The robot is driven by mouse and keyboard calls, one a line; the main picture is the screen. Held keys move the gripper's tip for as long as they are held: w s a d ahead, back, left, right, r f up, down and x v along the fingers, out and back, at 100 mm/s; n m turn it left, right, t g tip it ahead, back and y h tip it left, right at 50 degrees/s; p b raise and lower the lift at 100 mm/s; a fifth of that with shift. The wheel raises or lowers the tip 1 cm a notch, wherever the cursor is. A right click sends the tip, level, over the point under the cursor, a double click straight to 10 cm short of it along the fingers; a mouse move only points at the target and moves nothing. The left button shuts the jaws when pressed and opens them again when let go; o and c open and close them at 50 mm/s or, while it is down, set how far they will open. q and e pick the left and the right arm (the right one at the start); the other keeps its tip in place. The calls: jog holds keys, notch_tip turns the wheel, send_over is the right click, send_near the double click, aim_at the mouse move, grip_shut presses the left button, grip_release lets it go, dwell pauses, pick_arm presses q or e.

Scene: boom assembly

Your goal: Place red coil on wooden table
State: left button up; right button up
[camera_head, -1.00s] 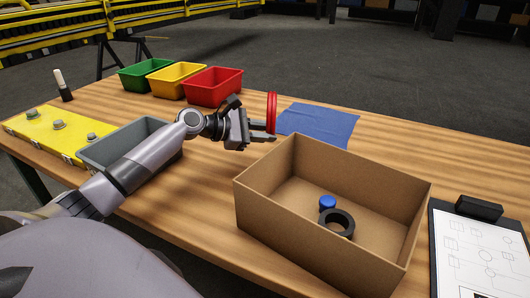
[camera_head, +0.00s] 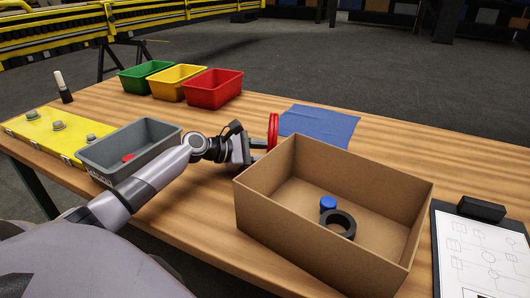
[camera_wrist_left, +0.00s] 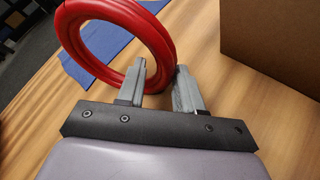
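The red coil (camera_head: 273,131) stands on edge at the fingertips of my left gripper (camera_head: 258,150), close to the near-left edge of the blue cloth. In the left wrist view the coil (camera_wrist_left: 110,70) is a thick red ring. Its lower part runs between the two grey fingers of my left gripper (camera_wrist_left: 160,88), which is shut on it. I cannot tell whether the coil's lower edge touches the wooden table (camera_head: 440,160). My right gripper is not in view.
An open cardboard box (camera_head: 270,215) holding a black ring (camera_head: 338,225) and a blue cap stands close to my left gripper. The blue cloth (camera_head: 318,124) lies behind. A grey bin (camera_head: 100,155) and green, yellow and red bins (camera_head: 213,90) stand left. The table's right rear is clear.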

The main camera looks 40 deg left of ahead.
pick_arm(q)
jog(key=shift+s+r, duration=0.1)
jog(key=shift+r, duration=0.05)
jog(key=p+v, duration=0.5)
jog(key=v, duration=0.5)
jog(key=shift+s+r+p, duration=0.1)
jog(key=shift+r+p, duration=0.05)
jog(key=shift+p, duration=0.25)
jog(key=shift+p+v, duration=0.3)
jog(key=shift+v, duration=0.45)
jog(key=shift+a, duration=0.1)
jog(key=shift+s, duration=0.1)
